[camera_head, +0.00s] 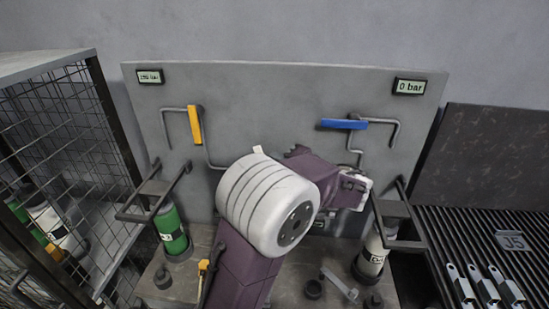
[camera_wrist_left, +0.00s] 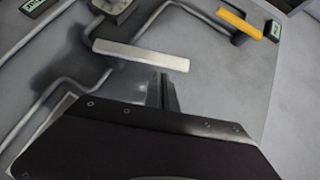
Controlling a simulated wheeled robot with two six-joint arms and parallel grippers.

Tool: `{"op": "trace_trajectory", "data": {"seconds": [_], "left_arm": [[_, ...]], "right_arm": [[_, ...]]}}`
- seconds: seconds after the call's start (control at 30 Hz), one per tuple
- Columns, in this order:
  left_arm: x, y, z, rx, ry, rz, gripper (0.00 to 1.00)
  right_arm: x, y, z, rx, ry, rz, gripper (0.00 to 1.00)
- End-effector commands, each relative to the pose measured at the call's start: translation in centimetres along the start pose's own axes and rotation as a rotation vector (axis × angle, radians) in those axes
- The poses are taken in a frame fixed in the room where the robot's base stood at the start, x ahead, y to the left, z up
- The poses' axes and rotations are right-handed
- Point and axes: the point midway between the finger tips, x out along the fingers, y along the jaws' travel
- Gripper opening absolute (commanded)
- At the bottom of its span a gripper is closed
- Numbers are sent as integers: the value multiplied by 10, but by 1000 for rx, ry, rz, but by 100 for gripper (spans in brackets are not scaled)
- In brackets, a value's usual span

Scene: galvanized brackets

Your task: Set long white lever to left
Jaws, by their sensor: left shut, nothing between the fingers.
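The long white lever (camera_wrist_left: 140,55) is a flat pale bar in the left wrist view, lying nearly crosswise, tilted slightly down to the right. In the head view my arm covers most or all of it; a small pale tip above my white joint may be part of it. My left gripper (camera_wrist_left: 164,90) is shut and empty, its fingers just below the lever's right half in the wrist view. I cannot tell whether they touch it. In the head view the fingers are hidden by my purple and white arm. My right gripper is not in view.
The grey panel (camera_head: 270,90) carries a yellow lever (camera_head: 195,125), a blue lever (camera_head: 343,124), bent pipes and a "0 bar" display (camera_head: 409,87). A green cylinder (camera_head: 171,230) and a white cylinder (camera_head: 372,255) stand below. A mesh cage (camera_head: 70,150) is left; brackets (camera_head: 485,288) lie right.

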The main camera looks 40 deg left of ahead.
Motion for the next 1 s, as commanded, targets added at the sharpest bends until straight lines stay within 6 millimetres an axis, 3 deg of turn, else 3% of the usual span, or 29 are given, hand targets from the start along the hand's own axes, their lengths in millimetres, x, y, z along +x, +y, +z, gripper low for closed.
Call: {"op": "trace_trajectory", "data": {"seconds": [0.47,0.7,1.0], "left_arm": [[8,0,9,-2,0,1,0],[20,-2,20,-120,-3,111,0],[20,-7,21,-143,1,143,0]], "right_arm": [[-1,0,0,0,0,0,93],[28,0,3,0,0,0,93],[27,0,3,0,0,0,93]]}}
